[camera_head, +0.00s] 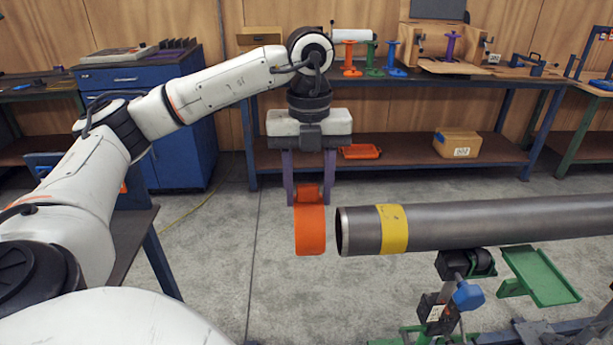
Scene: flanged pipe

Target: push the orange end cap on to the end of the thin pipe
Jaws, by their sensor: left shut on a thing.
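The orange end cap (310,231) hangs below my left gripper (309,190), whose two purple fingers are shut on its upper part. The cap is just left of the open end of the grey pipe (480,224), with a small gap between them. The pipe lies level and runs out of the picture on the right. It has a yellow band (393,229) near its open end. The cap and the pipe end look about level in this view; their depth alignment I cannot tell. My right gripper is not in view.
A roller stand (465,263) with a blue knob (468,296) holds the pipe from below. A green tray (540,276) is beside it. A workbench (400,82) with spools and a cardboard box (457,144) stands behind. Blue drawers (150,100) stand at back left. Floor left of the cap is clear.

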